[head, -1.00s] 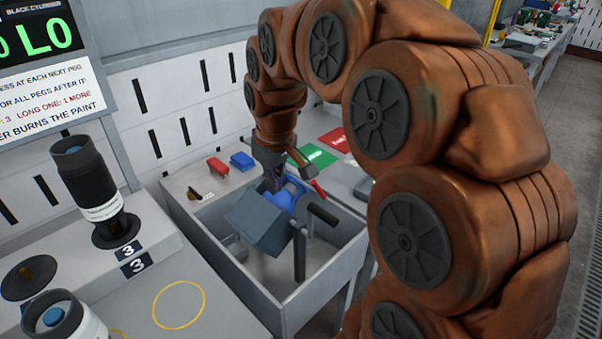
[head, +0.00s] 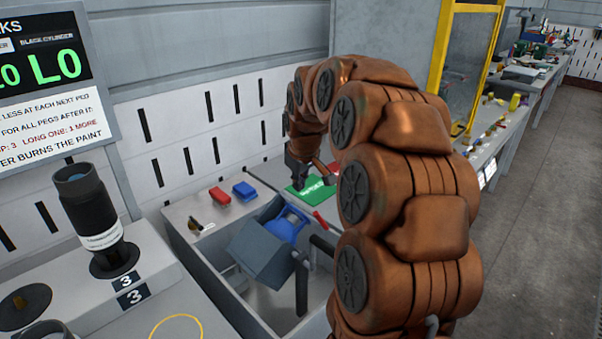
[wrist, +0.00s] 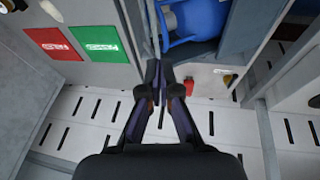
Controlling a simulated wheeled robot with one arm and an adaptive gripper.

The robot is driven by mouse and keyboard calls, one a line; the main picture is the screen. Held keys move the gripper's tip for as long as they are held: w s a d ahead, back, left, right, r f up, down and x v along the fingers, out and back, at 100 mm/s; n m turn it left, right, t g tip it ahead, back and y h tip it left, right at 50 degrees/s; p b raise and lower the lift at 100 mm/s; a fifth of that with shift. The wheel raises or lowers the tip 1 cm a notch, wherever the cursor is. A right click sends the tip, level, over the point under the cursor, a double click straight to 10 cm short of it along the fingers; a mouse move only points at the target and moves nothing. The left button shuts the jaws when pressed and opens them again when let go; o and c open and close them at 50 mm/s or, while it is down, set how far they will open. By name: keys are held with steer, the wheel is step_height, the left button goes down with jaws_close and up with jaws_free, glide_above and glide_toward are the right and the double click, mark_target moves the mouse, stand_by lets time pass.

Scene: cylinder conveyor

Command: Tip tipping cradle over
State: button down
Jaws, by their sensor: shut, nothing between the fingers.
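The tipping cradle is a grey-blue box (head: 260,254) hung in a deep grey bin, and its box looks tilted. A blue round part (head: 287,224) sits at its back, and this also shows at the top of the wrist view (wrist: 190,28). A dark bar handle (head: 322,245) sticks out on the cradle's right. The cradle's lower parts are partly hidden.
The bin (head: 212,285) has raised walls around the cradle. A green card (head: 312,188), a red block (head: 219,195) and a blue block (head: 244,190) lie on the back ledge. A black cylinder (head: 88,215) stands on a peg at left. A slotted wall (head: 190,135) rises behind.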

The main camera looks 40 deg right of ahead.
mark_target(303, 208)
steer(key=x, duration=0.2)
steer(key=d+p+x, duration=0.1)
steer(key=x, duration=0.2)
steer(key=s+x, duration=0.1)
steer(key=x, duration=0.2)
steer(key=shift+d+f+p, duration=0.15)
steer(key=shift+p, duration=0.2)
